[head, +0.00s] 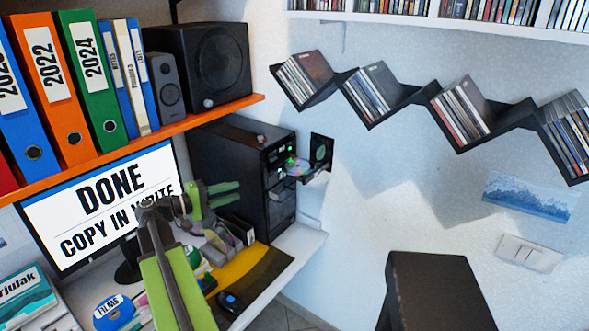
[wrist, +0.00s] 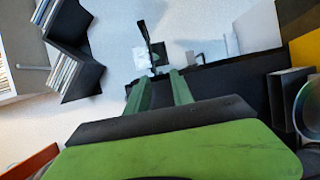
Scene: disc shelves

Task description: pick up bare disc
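A bare shiny disc (head: 298,168) lies on the open drive tray of the black computer tower (head: 232,165). My gripper (head: 238,193) is in front of the tower, left of the disc and apart from it. Its two green fingers are spread with a gap between them, and nothing is held. In the wrist view my gripper (wrist: 161,75) also shows open and empty. Part of a shiny disc (wrist: 308,110) shows at the right edge of the wrist view; I cannot tell whether it is the same disc.
A monitor (head: 100,205) reading "DONE" stands left, partly behind my arm. An orange shelf (head: 190,119) with binders and speakers is above. A disc labelled "FILMS" (head: 113,312) lies on the desk. A black zigzag shelf (head: 415,98) with cases hangs right. A dark box (head: 440,290) stands lower right.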

